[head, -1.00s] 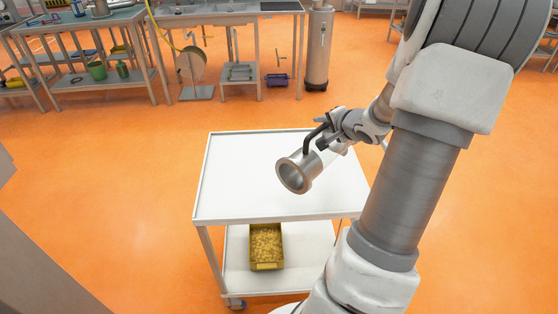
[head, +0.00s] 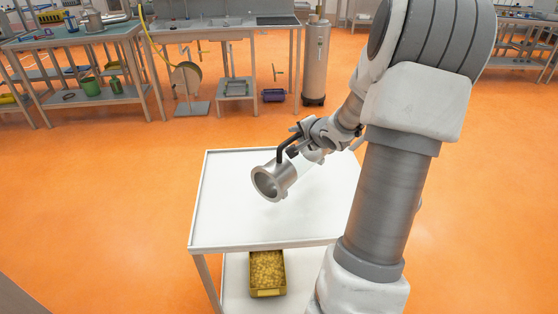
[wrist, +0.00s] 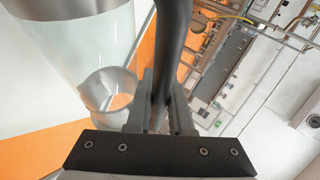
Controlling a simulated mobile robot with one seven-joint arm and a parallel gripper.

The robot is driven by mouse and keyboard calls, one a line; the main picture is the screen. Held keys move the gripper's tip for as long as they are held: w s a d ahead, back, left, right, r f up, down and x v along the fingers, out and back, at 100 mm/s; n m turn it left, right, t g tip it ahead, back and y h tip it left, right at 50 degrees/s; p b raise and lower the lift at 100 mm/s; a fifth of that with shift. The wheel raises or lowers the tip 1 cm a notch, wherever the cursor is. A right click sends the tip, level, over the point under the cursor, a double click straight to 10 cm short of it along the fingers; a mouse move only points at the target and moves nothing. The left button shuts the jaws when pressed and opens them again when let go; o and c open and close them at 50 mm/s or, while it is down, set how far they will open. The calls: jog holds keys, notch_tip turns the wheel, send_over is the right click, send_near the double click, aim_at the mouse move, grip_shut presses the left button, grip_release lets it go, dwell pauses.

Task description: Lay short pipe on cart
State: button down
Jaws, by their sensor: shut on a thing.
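The short pipe has a grey metal flanged end (head: 272,180) and a clear middle section (head: 308,164) in the head view. My gripper (head: 290,150) is shut on the pipe's black handle, which also shows between the fingers in the wrist view (wrist: 172,45). The pipe is held tilted over the white top of the cart (head: 225,215). I cannot tell exactly how far it is above the top. In the wrist view the pipe's clear body (wrist: 90,50) fills the upper left.
A yellow bin (head: 267,272) of small parts stands on the cart's lower shelf. The cart top is otherwise bare. Workbenches (head: 75,38) and a metal cylinder (head: 315,62) stand at the back. Orange floor lies open around the cart.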

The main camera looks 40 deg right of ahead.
jog(key=w+a+f+b, duration=0.2)
jog(key=w+f+b, duration=0.3)
jog(key=f, duration=0.2)
jog(key=shift+a, duration=0.3)
jog(key=shift+w+f+b, duration=0.1)
jog(key=shift+b, duration=0.2)
jog(key=c, duration=0.8)
grip_release()
jog(key=shift+f, duration=0.25)
jog(key=shift+r, duration=0.1)
jog(key=p+v, duration=0.5)
jog(key=v, duration=0.6)
jog(key=shift+r, duration=0.25)
jog(key=shift+s+a+r, duration=0.1)
jog(key=shift+s+a, duration=0.05)
jog(key=shift+s, duration=0.35)
